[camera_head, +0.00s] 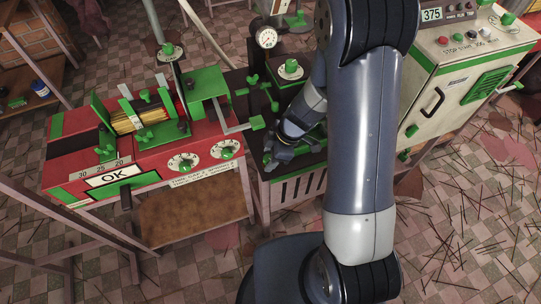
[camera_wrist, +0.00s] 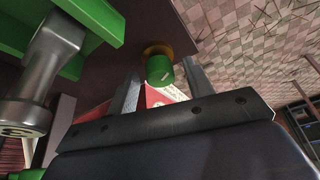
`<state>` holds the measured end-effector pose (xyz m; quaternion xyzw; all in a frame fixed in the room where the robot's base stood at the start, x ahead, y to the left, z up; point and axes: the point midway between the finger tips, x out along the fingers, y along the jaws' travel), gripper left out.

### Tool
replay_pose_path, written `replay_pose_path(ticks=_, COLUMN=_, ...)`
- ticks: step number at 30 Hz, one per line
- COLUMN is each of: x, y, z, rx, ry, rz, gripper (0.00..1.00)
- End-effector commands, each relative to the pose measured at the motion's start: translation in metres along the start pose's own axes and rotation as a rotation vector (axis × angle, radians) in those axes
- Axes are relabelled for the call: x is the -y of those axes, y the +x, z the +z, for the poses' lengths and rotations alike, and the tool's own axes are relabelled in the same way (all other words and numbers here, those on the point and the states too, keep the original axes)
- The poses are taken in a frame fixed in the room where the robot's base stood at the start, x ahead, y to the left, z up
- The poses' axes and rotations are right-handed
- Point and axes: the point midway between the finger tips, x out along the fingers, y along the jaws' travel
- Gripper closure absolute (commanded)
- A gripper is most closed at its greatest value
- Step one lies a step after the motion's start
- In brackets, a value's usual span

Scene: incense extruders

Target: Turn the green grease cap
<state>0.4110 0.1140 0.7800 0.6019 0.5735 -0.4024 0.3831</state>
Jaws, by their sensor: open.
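A round green cap (camera_wrist: 160,70) with a pale mark sits on a brass-coloured collar (camera_wrist: 157,48) under a dark surface in the wrist view. It appears to be the grease cap. My gripper (camera_wrist: 158,76) is open, with one finger on each side of the cap in that view. Gaps show between the cap and both fingers, and I cannot tell how far the cap is in depth. In the head view my gripper (camera_head: 271,154) is low at the front of the dark machine table (camera_head: 262,170). I cannot make out the cap there.
A metal cylinder (camera_wrist: 45,65) and green bracket (camera_wrist: 100,15) are close at left in the wrist view. The head view shows a red extruder (camera_head: 150,165) with dials at left, a pressure gauge (camera_head: 267,38) behind, and a cream cabinet (camera_head: 450,85) at right.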

Motion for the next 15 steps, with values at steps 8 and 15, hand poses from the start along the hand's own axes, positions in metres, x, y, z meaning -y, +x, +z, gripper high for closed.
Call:
replay_pose_path(ticks=8, x=-0.0001, y=-0.0005, z=0.0000, rx=0.000, ry=0.000, rz=0.000, gripper=0.61)
replay_pose_path(ticks=15, x=-0.0001, y=-0.0006, z=0.0001, rx=0.000, ry=0.000, rz=0.000, gripper=0.80)
